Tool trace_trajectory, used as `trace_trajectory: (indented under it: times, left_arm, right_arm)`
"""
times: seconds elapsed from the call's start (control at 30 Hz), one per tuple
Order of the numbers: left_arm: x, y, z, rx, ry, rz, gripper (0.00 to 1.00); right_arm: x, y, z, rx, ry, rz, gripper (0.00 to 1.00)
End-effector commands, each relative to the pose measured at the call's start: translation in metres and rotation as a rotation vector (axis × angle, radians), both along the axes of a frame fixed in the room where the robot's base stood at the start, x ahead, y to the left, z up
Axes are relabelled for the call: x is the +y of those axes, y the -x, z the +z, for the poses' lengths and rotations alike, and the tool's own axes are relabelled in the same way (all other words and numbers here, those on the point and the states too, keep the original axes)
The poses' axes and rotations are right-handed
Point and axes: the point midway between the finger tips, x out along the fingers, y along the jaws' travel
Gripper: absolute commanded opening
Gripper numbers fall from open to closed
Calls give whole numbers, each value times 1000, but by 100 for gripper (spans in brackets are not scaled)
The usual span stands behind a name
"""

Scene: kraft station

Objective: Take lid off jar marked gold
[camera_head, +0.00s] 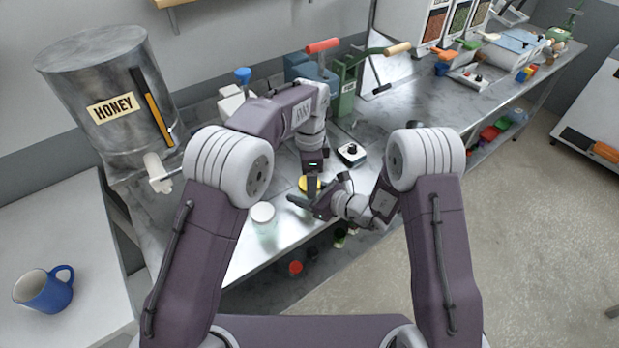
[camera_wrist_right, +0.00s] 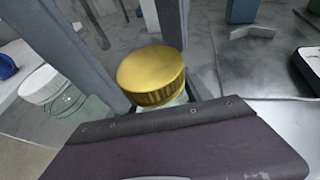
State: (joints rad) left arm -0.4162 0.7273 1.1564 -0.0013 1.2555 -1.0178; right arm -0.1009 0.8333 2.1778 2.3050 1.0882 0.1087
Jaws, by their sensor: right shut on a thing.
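The gold lid (camera_wrist_right: 151,76) sits on a glass jar, which shows only as a pale green strip (camera_wrist_right: 178,99) below the lid in the right wrist view. In the head view the lid (camera_head: 303,184) is partly hidden by my left gripper (camera_head: 312,184), which points down at it from above. I cannot tell whether its jaws are open or shut. My right gripper (camera_head: 318,204) comes in from the right, low beside the jar, and is shut on the jar. Any marking on the jar is hidden.
A jar with a white lid (camera_head: 263,213) stands left of the grippers. A small dark device with a knob (camera_head: 351,153) is behind right. A honey tank (camera_head: 115,95) stands at left, and a blue mug (camera_head: 45,290) is on the white side counter. Lever presses line the back.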

Motion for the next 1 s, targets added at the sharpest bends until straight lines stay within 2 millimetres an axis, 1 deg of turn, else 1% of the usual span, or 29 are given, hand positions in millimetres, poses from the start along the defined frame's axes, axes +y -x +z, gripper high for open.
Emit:
trace_trajectory:
  times: [0.27, 0.33, 0.5, 0.6, 0.67, 0.7, 0.73, 0.77, 0.9, 1.0]
  left_arm:
    - [-1, 2, 1, 6, 2, -1, 74]
    - [-1, 1, 9, 5, 4, -2, 74]
    - [-2, 1, 37, 2, 3, -2, 74]
    - [-1, 1, 44, 3, 2, -2, 74]
    - [-1, 1, 46, 4, 2, -2, 74]
    - [-1, 1, 46, 4, 2, -2, 70]
    - [-1, 1, 47, 4, 2, -9, 70]
    - [-1, 1, 49, 3, 1, -28, 70]
    - [-1, 0, 71, 1, 2, -211, 70]
    - [0, 0, 80, 3, 0, -288, 70]
  right_arm:
    - [0, -1, 0, -1, 0, -2, 0]
    - [0, -1, 0, -1, 0, -2, 0]
    - [0, -1, 0, -1, 0, -2, 0]
    - [0, 0, 0, -1, -1, -1, 0]
    - [0, -1, 0, -1, -1, -1, 0]
    - [0, 0, 0, -1, -1, -1, 0]
    - [0, 0, 0, -1, -1, -1, 0]
    - [0, 0, 0, -1, -1, -1, 0]
    - [0, 0, 0, -1, -1, -1, 0]
    - [0, 0, 0, -1, -1, -1, 0]
